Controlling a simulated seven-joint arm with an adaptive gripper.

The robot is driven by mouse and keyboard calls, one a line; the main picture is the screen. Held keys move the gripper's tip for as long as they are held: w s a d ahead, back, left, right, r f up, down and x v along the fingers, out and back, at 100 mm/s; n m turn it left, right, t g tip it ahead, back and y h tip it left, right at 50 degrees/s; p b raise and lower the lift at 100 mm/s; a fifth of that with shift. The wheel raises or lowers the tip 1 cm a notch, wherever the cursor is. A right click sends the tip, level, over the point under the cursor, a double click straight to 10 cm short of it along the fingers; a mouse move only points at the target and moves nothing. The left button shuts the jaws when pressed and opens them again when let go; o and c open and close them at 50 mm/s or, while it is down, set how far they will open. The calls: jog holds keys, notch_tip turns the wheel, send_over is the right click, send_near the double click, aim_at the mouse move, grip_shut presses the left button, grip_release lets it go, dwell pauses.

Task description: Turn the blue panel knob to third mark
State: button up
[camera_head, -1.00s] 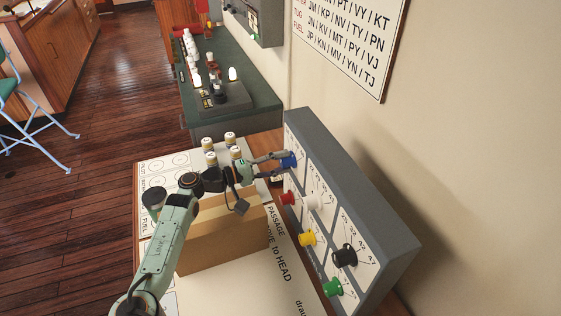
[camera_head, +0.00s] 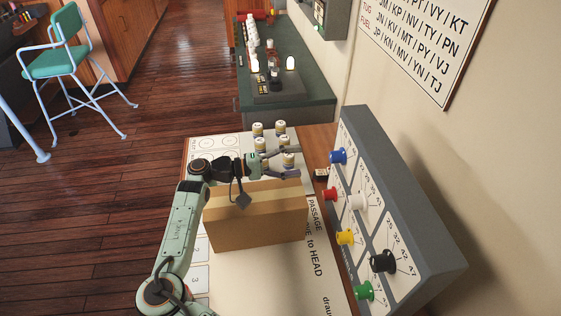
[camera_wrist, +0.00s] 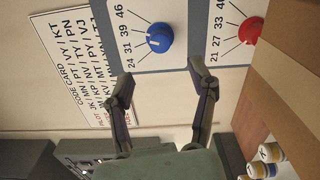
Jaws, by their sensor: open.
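The blue knob (camera_head: 338,156) sits at the far end of the sloped grey panel (camera_head: 440,262). In the wrist view the blue knob (camera_wrist: 160,37) is beyond my fingertips, with lines fanning to the labels 24, 31, 39 and 46. Its small white mark points left, roughly toward 31; the exact line is hard to tell. My gripper (camera_head: 297,160) is open and empty, to the left of the blue knob and apart from it. In the wrist view my gripper (camera_wrist: 161,70) has its fingers spread below the knob, one to each side.
Red (camera_head: 330,194), white (camera_head: 358,202), yellow (camera_head: 345,237), black (camera_head: 383,261) and green (camera_head: 364,290) knobs share the panel. A cardboard box (camera_head: 258,220) stands under my gripper. Several capped bottles (camera_head: 283,141) stand behind it. A wall card (camera_head: 425,40) hangs above.

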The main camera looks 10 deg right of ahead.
jog(key=shift+a, duration=1.8)
jog(key=s+d+f+m+g+y, duration=0.3)
jog(key=s+d+m+g+y, duration=0.2)
jog(key=s, duration=0.4)
jog(key=s+d+f+m+g+y, duration=0.2)
jog(key=s+d+m+g+y, duration=0.3)
jog(key=s, duration=0.4)
jog(key=s+a+r+n+t+y, duration=0.3)
jog(key=s+a+n+t+y, duration=0.1)
jog(key=s, duration=0.3)
jog(key=s+a+r+n+t+y, duration=0.4)
jog(key=s+n+t, duration=0.1)
jog(key=s, duration=0.2)
jog(key=shift+s+a+t+y, duration=0.15)
jog(key=shift+a+t+y, duration=0.1)
jog(key=shift+t+y, duration=0.15)
